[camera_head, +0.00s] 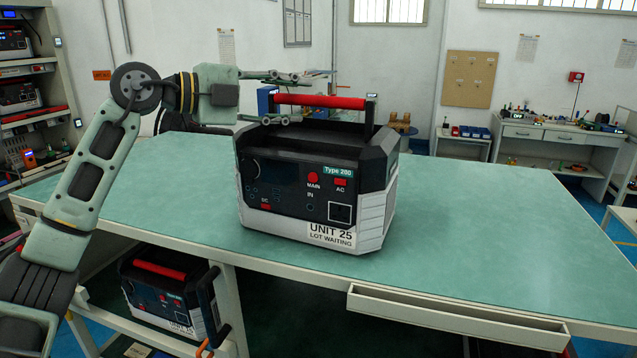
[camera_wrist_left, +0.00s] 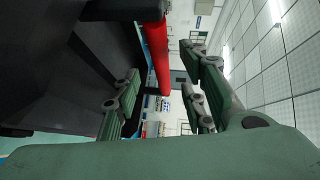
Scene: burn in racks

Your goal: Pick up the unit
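My left gripper (camera_head: 300,97) is level with the handle's left end. Its fingers are open, one above and one below the handle in the head view. In the left wrist view the red bar lies between the spread fingers, with gaps visible. I cannot tell whether either finger touches it. My right gripper is not in view.
A second similar unit (camera_head: 165,300) with a red handle sits on a lower shelf below the table's left front. Racks with more units (camera_head: 20,95) stand at the far left. The table is clear to the right of the unit. A workbench (camera_head: 545,135) stands at the back right.

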